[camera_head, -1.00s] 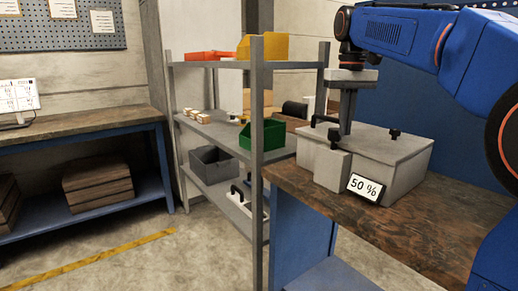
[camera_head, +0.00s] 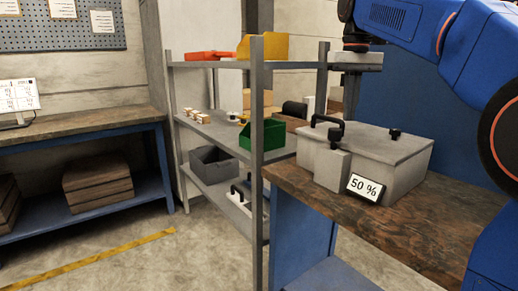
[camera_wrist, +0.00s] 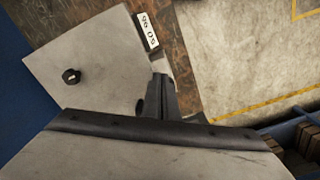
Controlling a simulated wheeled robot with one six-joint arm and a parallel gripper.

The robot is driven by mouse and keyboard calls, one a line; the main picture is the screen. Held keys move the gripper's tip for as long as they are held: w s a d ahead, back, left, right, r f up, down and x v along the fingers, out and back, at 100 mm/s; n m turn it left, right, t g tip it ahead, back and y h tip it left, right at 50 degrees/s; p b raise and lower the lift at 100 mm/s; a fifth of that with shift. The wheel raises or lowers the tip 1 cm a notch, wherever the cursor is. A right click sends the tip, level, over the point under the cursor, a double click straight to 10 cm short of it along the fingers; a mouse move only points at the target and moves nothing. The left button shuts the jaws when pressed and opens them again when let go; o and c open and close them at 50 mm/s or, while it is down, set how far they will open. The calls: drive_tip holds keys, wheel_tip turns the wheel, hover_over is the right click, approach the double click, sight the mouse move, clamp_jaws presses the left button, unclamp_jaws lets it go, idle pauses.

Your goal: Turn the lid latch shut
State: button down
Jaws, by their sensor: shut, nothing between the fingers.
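A light grey box with a flat lid (camera_head: 370,143) stands on the brown worktop. A small black knob (camera_head: 394,133) sits on the lid's right part; the wrist view also shows it (camera_wrist: 71,76). I cannot tell which black part is the latch.
A grey shelf unit stands close on the left, with its upright post (camera_head: 257,150), a green bin (camera_head: 262,134) and a yellow bin (camera_head: 263,46). The worktop (camera_head: 420,225) is bare in front and to the right of the box. A blue panel stands behind.

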sight(334, 139)
drive_tip(key=shift+r, duration=0.85)
drive_tip(key=shift+a, duration=0.1)
wheel_tip(334, 139, down, 6)
drive_tip(key=a, duration=0.3)
drive_tip(key=shift+w, duration=0.15)
drive_tip(key=shift+d, duration=0.85)
idle(0.7)
drive_tip(key=shift+w+d, duration=0.2)
drive_tip(key=shift+d, duration=0.4)
idle(0.3)
drive_tip(key=shift+s+d, duration=0.1)
drive_tip(key=shift+s, duration=0.05)
drive_tip(key=shift+s+d, duration=0.1)
drive_tip(key=shift+s, duration=0.1)
drive_tip(key=shift+r, duration=0.1)
